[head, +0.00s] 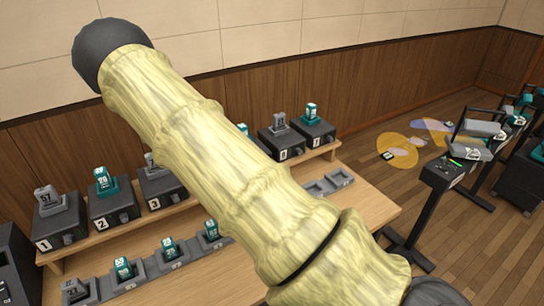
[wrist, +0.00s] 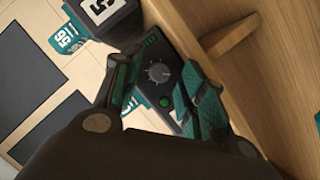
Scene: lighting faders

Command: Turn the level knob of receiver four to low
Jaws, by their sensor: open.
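In the wrist view a round grey knob (wrist: 158,72) sits on the face of a dark box (wrist: 174,52), with a small green light beside it. My gripper (wrist: 160,98) is open, with its teal-padded fingers apart on either side of the knob. I cannot tell whether they touch it. No number shows on this box's visible face. In the head view my arm covers the middle of the receiver row, so receiver four and my gripper are hidden there.
Receivers one (head: 70,222), two (head: 122,203) and three (head: 168,187) stand on the wooden shelf at left; others stand right of my arm. Charging trays (head: 82,294) line the bench in front. In the wrist view a wooden board (wrist: 265,75) lies right of the box.

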